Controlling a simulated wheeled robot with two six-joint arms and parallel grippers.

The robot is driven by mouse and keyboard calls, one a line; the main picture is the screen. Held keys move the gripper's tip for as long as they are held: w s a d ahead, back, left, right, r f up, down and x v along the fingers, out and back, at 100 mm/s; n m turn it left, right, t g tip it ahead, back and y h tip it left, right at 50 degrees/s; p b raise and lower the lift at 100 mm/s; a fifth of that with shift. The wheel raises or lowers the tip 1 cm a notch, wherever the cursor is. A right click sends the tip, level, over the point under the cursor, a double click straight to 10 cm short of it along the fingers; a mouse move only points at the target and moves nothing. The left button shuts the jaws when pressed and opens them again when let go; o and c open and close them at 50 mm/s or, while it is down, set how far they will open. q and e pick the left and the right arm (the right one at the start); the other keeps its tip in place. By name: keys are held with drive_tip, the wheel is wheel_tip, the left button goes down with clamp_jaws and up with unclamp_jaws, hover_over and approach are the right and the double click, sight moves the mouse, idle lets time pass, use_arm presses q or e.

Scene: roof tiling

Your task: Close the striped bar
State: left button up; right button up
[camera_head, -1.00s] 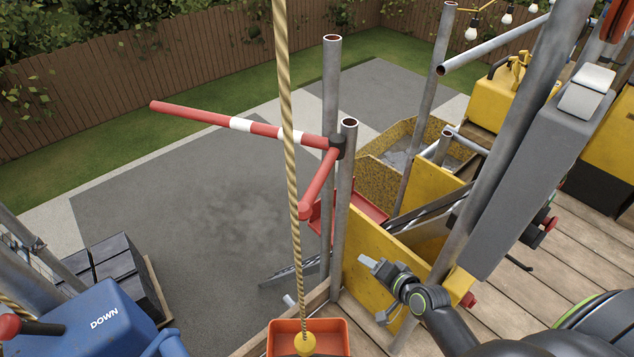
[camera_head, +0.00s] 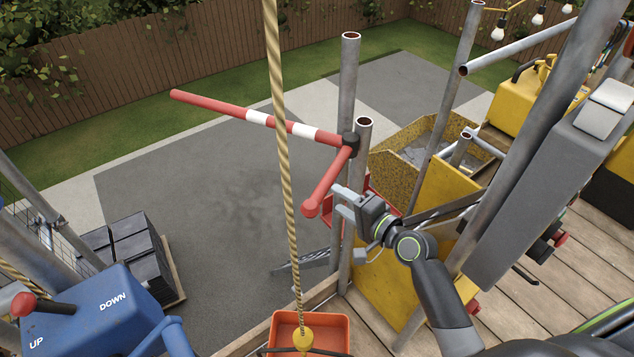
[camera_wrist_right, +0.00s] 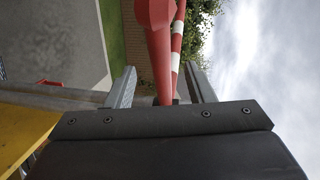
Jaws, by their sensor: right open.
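The striped bar (camera_head: 262,120) is red with white bands. It sticks out to the left from a dark pivot on a grey post, over the paved ground. A shorter red arm (camera_head: 328,182) comes from the same pivot toward me and ends in a rounded red tip. My right gripper (camera_head: 338,201) is open just right of this tip. In the right wrist view the red arm (camera_wrist_right: 159,60) lies between the two open fingers, and the striped bar (camera_wrist_right: 177,45) shows behind it. Contact cannot be told. My left gripper is not in view.
A rope (camera_head: 282,150) hangs in front of the bar, above an orange tub (camera_head: 338,325). Grey posts (camera_head: 348,85) and a yellow panel (camera_head: 385,285) stand close to my right arm. A blue control box (camera_head: 95,310) is at lower left. Open ground lies beyond.

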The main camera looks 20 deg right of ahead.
drive_tip(key=x, duration=0.9)
drive_tip(key=shift+p, duration=0.4)
drive_tip(key=shift+w+a+f, duration=0.1)
drive_tip(key=shift+w, duration=0.05)
drive_tip(key=shift+c, duration=0.2)
clamp_jaws()
